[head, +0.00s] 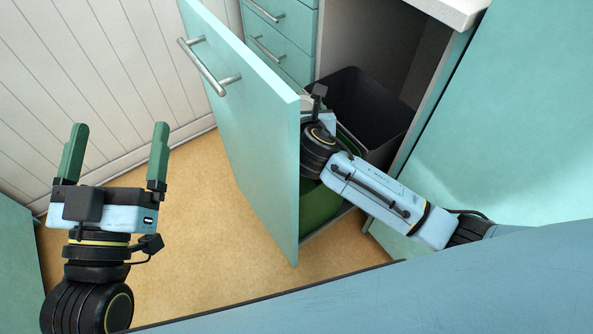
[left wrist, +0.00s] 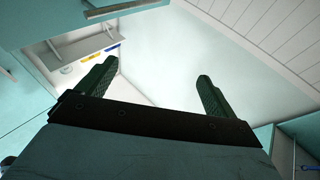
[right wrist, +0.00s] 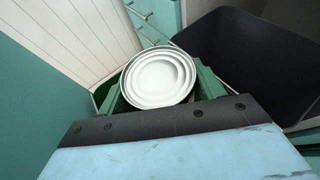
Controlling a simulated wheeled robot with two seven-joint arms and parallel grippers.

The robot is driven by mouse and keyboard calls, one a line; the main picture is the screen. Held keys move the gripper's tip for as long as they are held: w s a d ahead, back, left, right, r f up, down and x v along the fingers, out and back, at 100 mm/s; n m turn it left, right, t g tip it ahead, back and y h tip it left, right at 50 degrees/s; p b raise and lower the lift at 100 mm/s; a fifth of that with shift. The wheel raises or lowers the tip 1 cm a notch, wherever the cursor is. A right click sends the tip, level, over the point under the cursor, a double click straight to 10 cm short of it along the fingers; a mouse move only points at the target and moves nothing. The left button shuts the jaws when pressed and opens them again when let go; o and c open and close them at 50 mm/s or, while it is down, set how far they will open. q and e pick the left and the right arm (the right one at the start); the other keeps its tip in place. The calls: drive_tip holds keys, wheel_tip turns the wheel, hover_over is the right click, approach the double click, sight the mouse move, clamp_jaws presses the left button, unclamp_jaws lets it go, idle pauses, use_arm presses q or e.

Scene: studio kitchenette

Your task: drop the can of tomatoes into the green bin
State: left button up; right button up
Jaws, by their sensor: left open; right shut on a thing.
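The can of tomatoes (right wrist: 158,78) shows its pale round end in the right wrist view. My right gripper (right wrist: 157,88) is shut on it, one green finger on each side. In the head view the can and fingers are mostly hidden behind the open cabinet door and my wrist. The green bin (head: 319,207) stands inside the open cabinet, partly covered by the door and my right arm. My right gripper is at the bin's upper part; its exact height over the rim is unclear. My left gripper (head: 120,126) is open and empty, away from the cabinet.
A black bin (head: 372,100) stands behind the green bin. The open teal door (head: 250,130) with a bar handle is close left of my right gripper. Drawers (head: 282,35) are behind it. The wooden floor (head: 200,210) between the door and my left gripper is clear.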

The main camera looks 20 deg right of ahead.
drive_tip(key=shift+r, duration=0.1)
drive_tip(key=o, duration=1.3)
drive_tip(key=shift+o, duration=1.1)
